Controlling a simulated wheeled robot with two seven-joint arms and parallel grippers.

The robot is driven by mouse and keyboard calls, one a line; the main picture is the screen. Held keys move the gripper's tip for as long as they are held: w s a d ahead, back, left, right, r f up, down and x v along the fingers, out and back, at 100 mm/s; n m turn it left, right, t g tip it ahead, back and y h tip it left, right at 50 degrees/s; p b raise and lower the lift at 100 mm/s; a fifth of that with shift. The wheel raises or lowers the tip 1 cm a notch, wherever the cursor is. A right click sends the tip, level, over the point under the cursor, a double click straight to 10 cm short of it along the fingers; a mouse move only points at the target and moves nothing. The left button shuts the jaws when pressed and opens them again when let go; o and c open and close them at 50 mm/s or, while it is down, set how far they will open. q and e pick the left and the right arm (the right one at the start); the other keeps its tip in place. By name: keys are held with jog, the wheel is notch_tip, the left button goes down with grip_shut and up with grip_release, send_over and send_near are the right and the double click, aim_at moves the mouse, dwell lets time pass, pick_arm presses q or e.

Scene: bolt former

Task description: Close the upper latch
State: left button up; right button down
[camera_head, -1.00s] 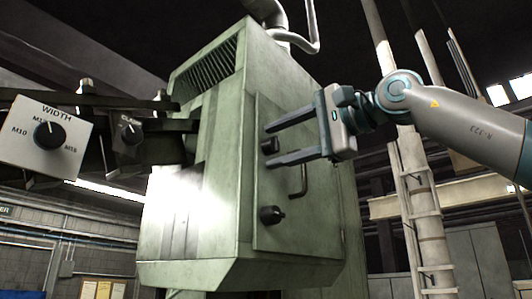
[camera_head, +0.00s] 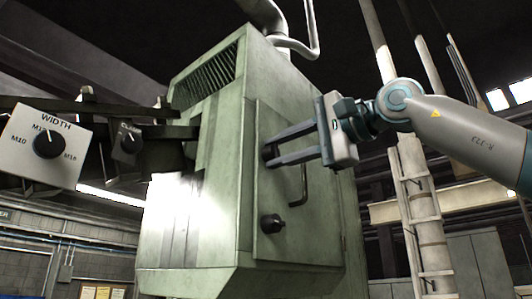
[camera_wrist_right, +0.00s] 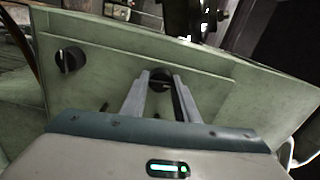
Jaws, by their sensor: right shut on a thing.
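The green cabinet door (camera_head: 255,190) carries two dark knob latches along its left side. My right gripper (camera_head: 270,156) reaches in from the right, and its fingers are closed around the upper latch. In the wrist view the dark upper latch (camera_wrist_right: 160,82) sits between the two grey fingertips. In the head view the fingers largely hide this latch, so its exact turn is hard to tell. The lower latch (camera_head: 271,223) is free below; it also shows in the wrist view (camera_wrist_right: 71,60). My left gripper is not in view.
A bent door handle (camera_head: 302,187) stands out just below my right gripper. Control boxes marked WIDTH (camera_head: 45,147) and another with a dial (camera_head: 127,141) hang left of the cabinet. A ladder (camera_head: 420,215) stands at the right.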

jog(key=n+p, duration=0.2)
jog(key=n, duration=0.2)
dwell(0.3)
jog(key=shift+n+p, duration=0.3)
jog(key=shift+n+p, duration=0.5)
jog(key=shift+p, duration=0.05)
jog(key=shift+n+p, duration=0.85)
jog(key=shift+n, duration=0.35)
jog(key=shift+f+n+p, duration=0.1)
jog(key=shift+n+p, duration=0.25)
jog(key=shift+n, duration=0.55)
